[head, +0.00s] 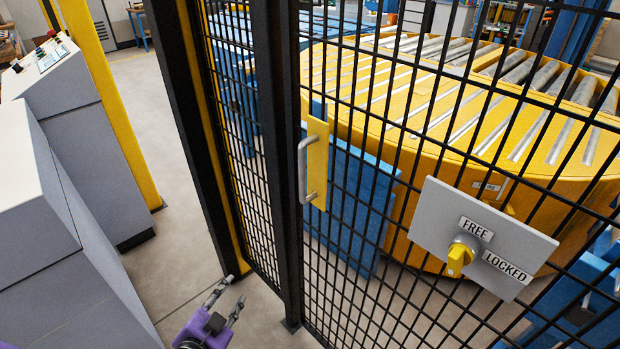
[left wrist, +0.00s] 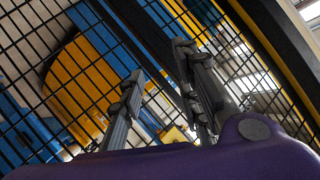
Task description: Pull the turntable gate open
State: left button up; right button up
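The gate (head: 400,200) is a black wire-mesh panel filling the middle and right of the head view. Its grey bar handle (head: 304,170) sits on a yellow plate (head: 317,165) near the gate's left edge, beside a black post (head: 282,130). The yellow-decked turntable (head: 450,110) with metal rollers stands behind the mesh. My left gripper (head: 231,295) is low in front of the fence, left of the handle and below it, apart from it. In the left wrist view its fingers (left wrist: 158,72) are spread and empty before the mesh. My right gripper is not in view.
A grey plate (head: 480,235) marked FREE and LOCKED carries a yellow knob (head: 459,257) on the gate; I cannot tell its setting. Grey cabinets (head: 60,200) stand at the left. Bare floor (head: 165,190) lies between them and the fence. A yellow post (head: 105,90) rises behind.

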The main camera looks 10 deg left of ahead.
pick_arm(q)
jog(key=w+r+m+t+h+b, duration=0.1)
jog(key=w+r+m+t+h, duration=0.1)
jog(key=w+r+m, duration=0.5)
jog(key=w+d+r+m+t+h+b, duration=0.1)
jog(key=w+r+m+t+h+b, duration=0.15)
jog(key=r+m, duration=0.4)
jog(key=w+r+m+t+h+b, duration=0.1)
jog(key=w+r+m+t+h, duration=0.25)
jog(key=r, duration=0.55)
jog(key=w+d+r+m+g+h+b, duration=0.15)
jog(key=d+r+m+g+h, duration=0.45)
jog(key=m, duration=0.7)
jog(key=m+g+y+p, duration=0.1)
jog(key=m+g+p, duration=0.15)
jog(key=m, duration=0.65)
send_over(302, 197)
jog(key=f, duration=0.3)
jog(key=shift+w+a+f, duration=0.15)
jog(key=shift+a, duration=0.2)
jog(key=shift+w+d+f, duration=0.1)
jog(key=shift+w+d, duration=0.15)
jog(key=shift+d, duration=0.05)
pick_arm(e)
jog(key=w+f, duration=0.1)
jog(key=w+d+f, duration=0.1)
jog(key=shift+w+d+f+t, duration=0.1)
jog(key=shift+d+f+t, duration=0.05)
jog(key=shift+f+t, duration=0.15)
